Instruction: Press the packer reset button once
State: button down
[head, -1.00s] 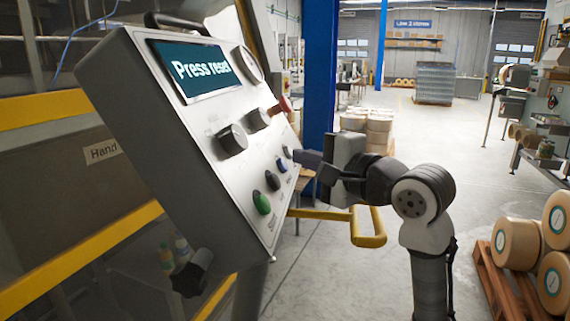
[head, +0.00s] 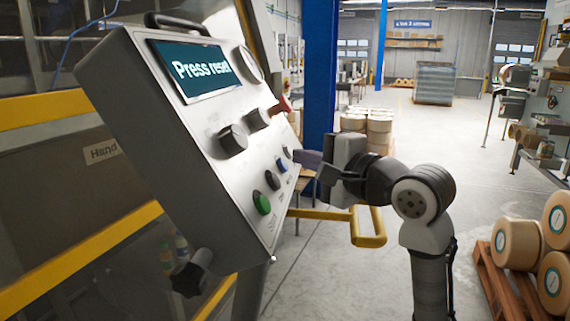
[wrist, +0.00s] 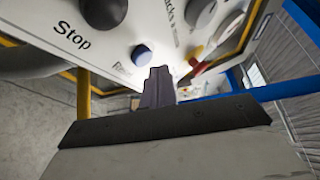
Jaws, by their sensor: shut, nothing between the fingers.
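The packer's tilted grey control panel (head: 190,140) fills the left of the head view, its screen (head: 190,70) reading "Press reset". Along its lower right run a green button (head: 262,204), a black button (head: 272,180) and a blue button (head: 282,165).
A yellow rail (head: 370,240) stands below my gripper. A pallet (head: 495,285) with rolls lies at right. The grey floor between is clear.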

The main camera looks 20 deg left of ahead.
jog(key=shift+a+f, duration=0.1)
jog(key=shift+a, duration=0.05)
dwell(0.3)
jog(key=shift+a+f, duration=0.15)
jog(key=shift+a, duration=0.05)
jog(key=shift+s+a+f, duration=0.15)
jog(key=shift+a+f, duration=0.05)
jog(key=shift+a, duration=0.15)
dwell(0.8)
jog(key=shift+r+p, duration=0.1)
jog(key=shift+p, duration=0.2)
jog(key=shift+d+r+p, duration=0.3)
jog(key=shift+d+p, duration=0.25)
jog(key=shift+d, duration=0.15)
jog(key=shift+w, duration=0.2)
jog(key=d+p, duration=0.1)
jog(key=d+r+p, duration=0.1)
jog(key=d, duration=0.1)
jog(key=d+r+p, duration=0.1)
jog(key=shift+w+d+r, duration=0.15)
jog(key=shift+w+r, duration=0.1)
jog(key=shift+w, duration=0.15)
